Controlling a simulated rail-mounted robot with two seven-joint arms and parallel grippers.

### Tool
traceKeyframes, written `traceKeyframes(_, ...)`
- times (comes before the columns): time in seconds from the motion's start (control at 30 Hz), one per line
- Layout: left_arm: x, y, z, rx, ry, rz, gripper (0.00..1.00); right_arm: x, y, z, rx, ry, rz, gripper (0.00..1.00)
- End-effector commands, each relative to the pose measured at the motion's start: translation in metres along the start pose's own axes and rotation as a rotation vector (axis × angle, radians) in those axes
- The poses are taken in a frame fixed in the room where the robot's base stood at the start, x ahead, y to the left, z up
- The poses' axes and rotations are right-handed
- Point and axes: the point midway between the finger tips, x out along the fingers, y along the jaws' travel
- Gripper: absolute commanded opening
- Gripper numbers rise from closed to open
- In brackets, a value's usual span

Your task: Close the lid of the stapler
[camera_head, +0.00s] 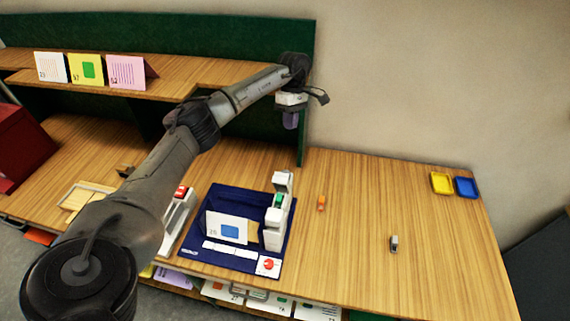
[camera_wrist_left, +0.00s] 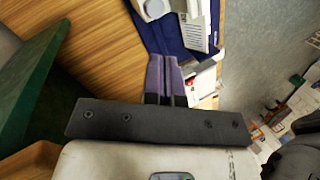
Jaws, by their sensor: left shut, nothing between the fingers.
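A white device with a green part (camera_head: 278,202) stands at the right side of a navy mat (camera_head: 204,262); it may be the stapler, but I cannot tell for certain. The state of its lid is unclear. Part of a white device (camera_wrist_left: 153,8) also shows at the top of the left wrist view. My left gripper (camera_head: 290,120) is in the air, behind and above the mat in the head view. Its purple fingers (camera_wrist_left: 166,78) are together and empty, apart from the device. My right gripper is not in view.
A white device with a red part (camera_head: 181,193) stands left of the mat, partly behind my left arm. A card (camera_head: 228,229) stands on the mat. An orange item (camera_head: 321,203) and a small grey item (camera_head: 394,243) lie right. Yellow (camera_head: 442,183) and blue (camera_head: 466,187) trays lie far right.

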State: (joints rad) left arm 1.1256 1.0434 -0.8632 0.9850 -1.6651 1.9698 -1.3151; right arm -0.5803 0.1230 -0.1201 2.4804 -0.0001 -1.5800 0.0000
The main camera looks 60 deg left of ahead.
Motion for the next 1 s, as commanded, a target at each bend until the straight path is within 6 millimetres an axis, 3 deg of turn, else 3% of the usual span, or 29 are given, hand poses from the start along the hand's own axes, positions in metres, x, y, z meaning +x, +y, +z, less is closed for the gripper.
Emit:
traceKeyframes(0.2, 0.0, -0.005, 0.0, 0.52, -0.004, -0.029, 0.0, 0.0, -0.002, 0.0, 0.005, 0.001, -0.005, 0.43)
traceKeyframes(0.43, 0.0, -0.007, -0.001, 0.906, -0.012, -0.04, 0.0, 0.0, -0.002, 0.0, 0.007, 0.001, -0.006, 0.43)
traceKeyframes(0.77, 0.007, -0.007, -0.001, 1.085, -0.016, -0.041, 0.0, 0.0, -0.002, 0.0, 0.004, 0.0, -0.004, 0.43)
traceKeyframes(1.0, 0.038, -0.009, -0.001, 1.084, -0.016, -0.046, 0.0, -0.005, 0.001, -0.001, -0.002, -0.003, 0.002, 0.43)
